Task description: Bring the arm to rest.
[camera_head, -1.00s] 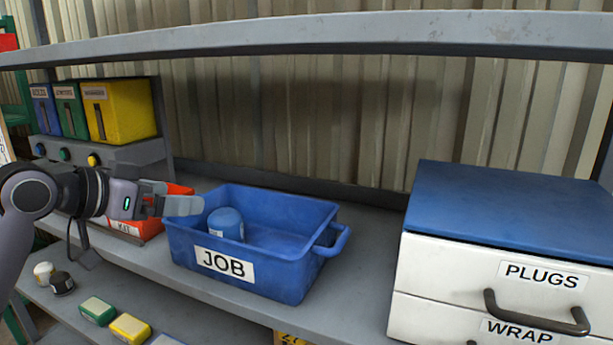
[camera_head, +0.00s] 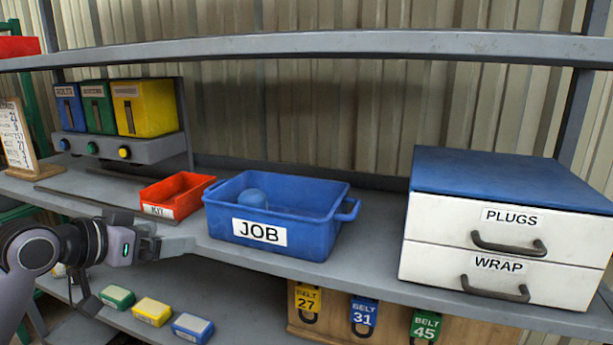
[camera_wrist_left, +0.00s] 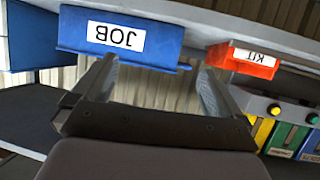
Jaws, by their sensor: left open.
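My left gripper (camera_head: 172,242) is in front of the shelf's front edge, below and left of the blue JOB bin (camera_head: 318,240). It is open with nothing between its fingers; the left wrist view also shows the gripper (camera_wrist_left: 160,88), with the JOB bin (camera_wrist_left: 75,38) and the red KIT tray (camera_wrist_left: 262,70) beyond its fingertips. My right gripper is in neither view.
The KIT tray (camera_head: 178,197) stands left of the JOB bin. A white drawer unit (camera_head: 420,262) with PLUGS and WRAP labels stands right. Green, yellow and blue blocks (camera_head: 152,312) lie on the lower shelf. Belt tags (camera_head: 364,315) hang below. An upper shelf (camera_head: 320,43) spans above.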

